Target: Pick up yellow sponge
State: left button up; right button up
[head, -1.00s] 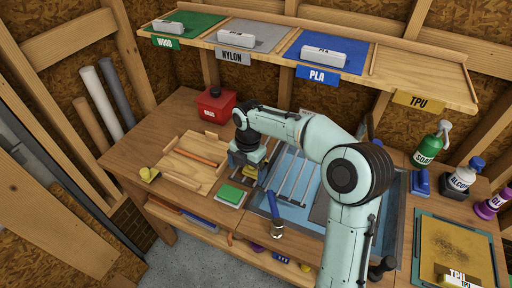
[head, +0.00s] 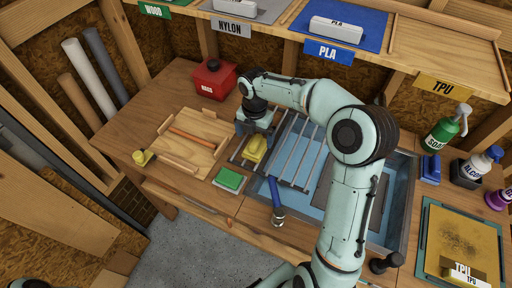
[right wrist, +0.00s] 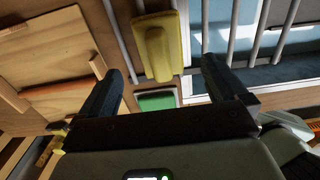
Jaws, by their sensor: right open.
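The yellow sponge (head: 256,149) lies on the metal rods at the left side of the sink, just beyond a green sponge (head: 229,179). My right gripper (head: 254,128) is over the far end of the yellow sponge. In the right wrist view, the yellow sponge (right wrist: 158,48) lies ahead between the two spread dark fingers of the right gripper (right wrist: 163,68). The fingers are open and nothing is held. The green sponge also shows there (right wrist: 156,100). My left gripper is not in view.
A wooden tray (head: 184,145) with an orange stick is left of the sponge. A blue-handled tool (head: 275,198) lies at the sink's (head: 300,205) front. Bottles stand right, and a labelled shelf (head: 450,50) overhangs the back.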

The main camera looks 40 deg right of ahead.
aim_at(256, 140)
jog(key=shift+w+d+f, duration=0.1)
jog(key=shift+d+f, duration=0.05)
jog(key=shift+f, duration=1.25)
jog(key=shift+d+f, duration=0.1)
jog(key=shift+f, duration=1.25)
jog(key=c, duration=1.1)
